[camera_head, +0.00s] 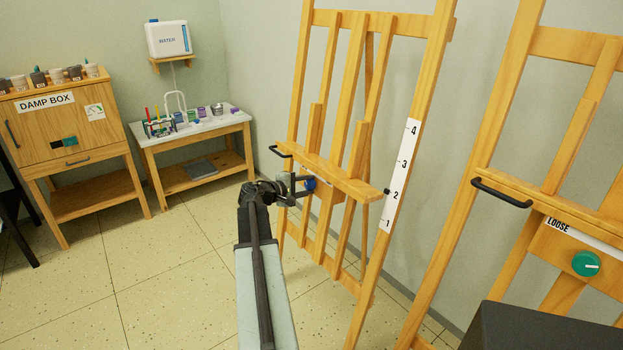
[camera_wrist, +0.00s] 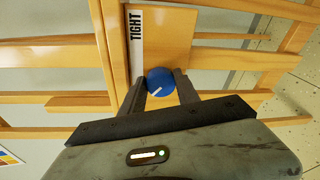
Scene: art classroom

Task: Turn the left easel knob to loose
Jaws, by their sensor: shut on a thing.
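The left easel (camera_head: 334,180) is a light wooden frame with a white scale numbered 1 to 4 on its right leg. Its blue knob (camera_head: 309,184) shows just past my gripper (camera_head: 300,184) in the head view, partly hidden by it. In the wrist view the blue knob (camera_wrist: 160,81) sits between the two dark fingers of my gripper (camera_wrist: 161,88), which is shut on it. A white pointer line on the knob runs from its middle toward the lower left of the picture. A white strip reading TIGHT (camera_wrist: 136,30) lies beside it; a LOOSE label is not visible there.
A second easel (camera_head: 540,190) at right has a green knob (camera_head: 586,263) and a LOOSE label (camera_head: 558,226). A damp box (camera_head: 60,130) and a side table (camera_head: 190,128) with jars stand at the left. The tiled floor (camera_head: 160,270) between is clear.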

